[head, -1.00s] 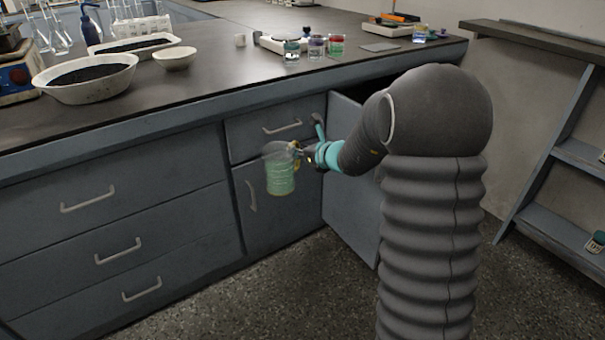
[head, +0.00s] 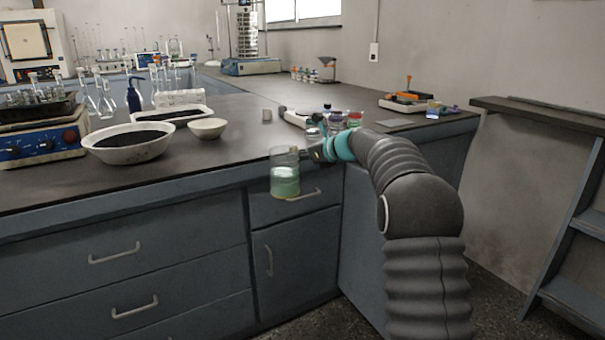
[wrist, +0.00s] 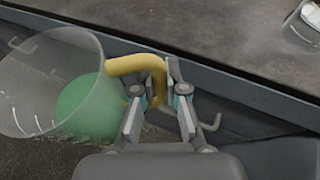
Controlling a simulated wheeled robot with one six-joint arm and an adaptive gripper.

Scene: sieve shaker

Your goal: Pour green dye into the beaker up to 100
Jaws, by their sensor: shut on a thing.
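A clear glass vessel (wrist: 304,28) stands on the counter at the wrist view's upper right, cut off by the frame. I cannot tell whether it is the beaker.
A white basin (head: 128,152) and a small bowl (head: 207,129) are on the left. The counter (head: 235,150) between bowl and jug is clear. Drawers (head: 120,275) are below.

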